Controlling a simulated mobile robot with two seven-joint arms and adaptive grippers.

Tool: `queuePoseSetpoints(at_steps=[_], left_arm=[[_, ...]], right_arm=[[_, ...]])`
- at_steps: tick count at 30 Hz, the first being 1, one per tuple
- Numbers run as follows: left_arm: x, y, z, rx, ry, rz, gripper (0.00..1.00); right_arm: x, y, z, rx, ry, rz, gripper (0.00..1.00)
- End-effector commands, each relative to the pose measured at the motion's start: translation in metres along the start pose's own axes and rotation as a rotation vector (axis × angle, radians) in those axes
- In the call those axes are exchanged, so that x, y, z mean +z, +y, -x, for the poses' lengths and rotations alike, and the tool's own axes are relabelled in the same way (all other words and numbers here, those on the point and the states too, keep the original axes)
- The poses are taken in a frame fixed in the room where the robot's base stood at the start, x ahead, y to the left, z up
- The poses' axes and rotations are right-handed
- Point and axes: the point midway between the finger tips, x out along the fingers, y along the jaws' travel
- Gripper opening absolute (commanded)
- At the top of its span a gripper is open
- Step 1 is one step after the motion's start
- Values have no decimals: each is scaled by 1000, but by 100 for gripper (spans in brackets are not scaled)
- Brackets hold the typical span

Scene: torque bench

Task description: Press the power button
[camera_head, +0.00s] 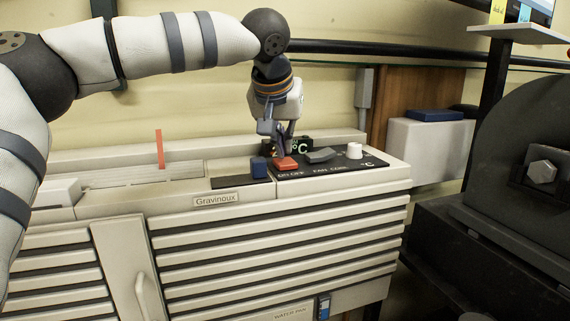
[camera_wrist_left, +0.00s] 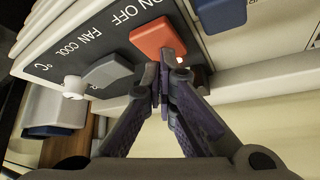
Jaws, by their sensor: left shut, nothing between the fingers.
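The power button is a red-orange rocker (camera_head: 286,163) marked ON OFF on the black control panel (camera_head: 335,170) of a beige air unit. It also shows in the left wrist view (camera_wrist_left: 153,36). My left gripper (camera_head: 284,150) points down just behind the red rocker. Its fingers are shut with nothing between them. In the left wrist view the closed fingertips (camera_wrist_left: 165,64) overlap the rocker's near edge; I cannot tell whether they touch it. My right gripper is in neither view.
A grey FAN COOL rocker (camera_head: 320,156) and a white knob (camera_head: 354,150) sit right of the red one. A blue block (camera_head: 259,167) stands just left of it. A red strip (camera_head: 159,148) stands further left.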

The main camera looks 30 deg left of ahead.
Motion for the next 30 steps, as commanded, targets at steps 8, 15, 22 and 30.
queuePoseSetpoints(at_steps=[8,15,22,30], left_arm=[[2,0,-4,0,0,0,0],[4,0,-7,0,0,0,0],[6,0,-9,-1,0,0,0],[-6,0,8,-1,2,1,0]], right_arm=[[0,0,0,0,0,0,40],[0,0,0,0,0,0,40],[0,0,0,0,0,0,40],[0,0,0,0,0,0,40]])
